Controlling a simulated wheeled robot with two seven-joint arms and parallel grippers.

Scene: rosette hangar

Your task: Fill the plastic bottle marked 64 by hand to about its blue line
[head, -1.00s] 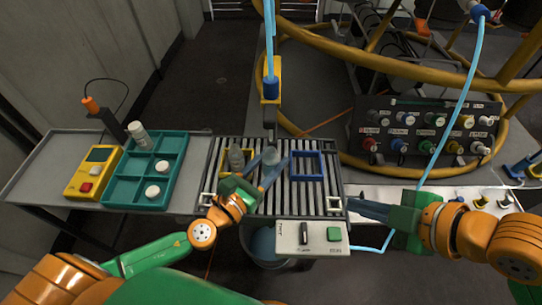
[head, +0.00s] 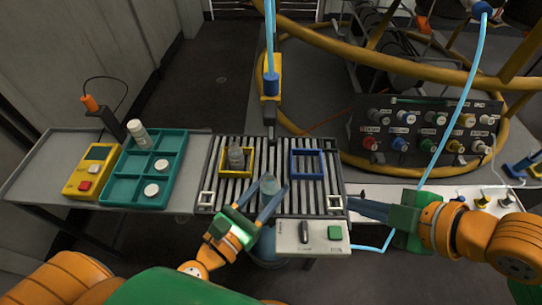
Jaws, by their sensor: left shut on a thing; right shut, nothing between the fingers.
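The blue frame (head: 322,165) is empty. My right gripper (head: 362,204) is shut and empty, right of the grate.
A control box (head: 290,238) with a black lever and green button sits at the grate's front. A teal tray (head: 118,189) holds white round pieces and a whitish bottle (head: 138,133). A yellow device (head: 91,170) stands left. Yellow hoops and a valve panel (head: 429,128) are behind right.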

